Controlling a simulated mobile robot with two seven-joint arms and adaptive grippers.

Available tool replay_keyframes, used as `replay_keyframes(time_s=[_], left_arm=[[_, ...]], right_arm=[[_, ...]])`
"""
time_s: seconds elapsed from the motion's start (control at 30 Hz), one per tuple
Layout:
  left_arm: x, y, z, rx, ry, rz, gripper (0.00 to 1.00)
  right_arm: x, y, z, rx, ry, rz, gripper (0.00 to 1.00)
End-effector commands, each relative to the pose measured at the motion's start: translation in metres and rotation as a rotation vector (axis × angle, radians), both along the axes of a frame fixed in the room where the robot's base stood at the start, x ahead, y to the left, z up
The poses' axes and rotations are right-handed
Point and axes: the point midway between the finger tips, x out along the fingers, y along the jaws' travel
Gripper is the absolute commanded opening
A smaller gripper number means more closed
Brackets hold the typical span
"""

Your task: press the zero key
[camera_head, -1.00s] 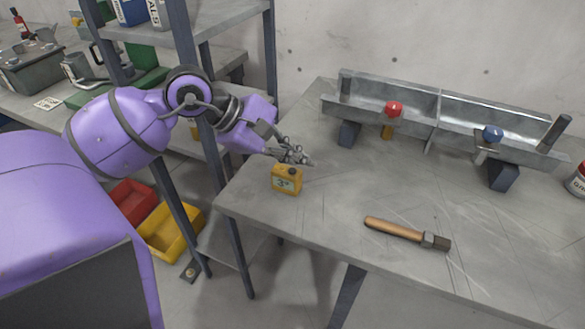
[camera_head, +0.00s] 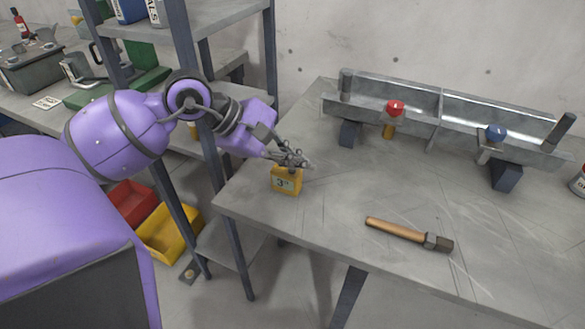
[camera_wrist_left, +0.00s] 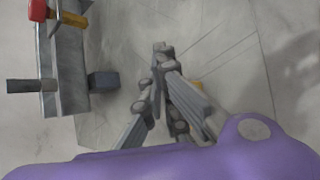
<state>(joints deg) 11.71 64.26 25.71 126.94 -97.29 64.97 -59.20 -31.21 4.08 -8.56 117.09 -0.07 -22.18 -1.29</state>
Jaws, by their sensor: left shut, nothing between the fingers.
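A small yellow box (camera_head: 286,182) with a display reading "3°" stands upright near the left edge of the grey workbench. Its top, where a dark round key showed earlier, is now covered by my gripper in the head view. My left gripper (camera_head: 304,164) is shut and empty, its fingertips at or just above the box top; I cannot tell whether they touch the key. In the left wrist view the shut fingers (camera_wrist_left: 164,50) hide most of the box, and only a bit of yellow (camera_wrist_left: 196,86) shows beside them. My right gripper is not in view.
A grey metal trough (camera_head: 400,102) with a red knob (camera_head: 395,108) and a blue knob (camera_head: 495,133) stands on blocks at the back. A wooden-handled hammer (camera_head: 408,235) lies at the front. A shelf post (camera_head: 190,60) stands close behind my left arm.

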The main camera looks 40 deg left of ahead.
Motion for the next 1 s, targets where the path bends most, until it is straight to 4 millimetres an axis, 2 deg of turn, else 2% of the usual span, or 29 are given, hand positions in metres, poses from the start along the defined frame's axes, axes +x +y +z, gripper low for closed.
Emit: replay_keyframes(time_s=[0.53,1.0], left_arm=[[-0.0001,0.0,-0.0069,0.0,0.001,-0.001,0.0],[-0.0003,0.0001,-0.0095,0.001,0.001,0.0,0.0]], right_arm=[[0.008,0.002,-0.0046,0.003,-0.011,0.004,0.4],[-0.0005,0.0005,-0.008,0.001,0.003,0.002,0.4]])
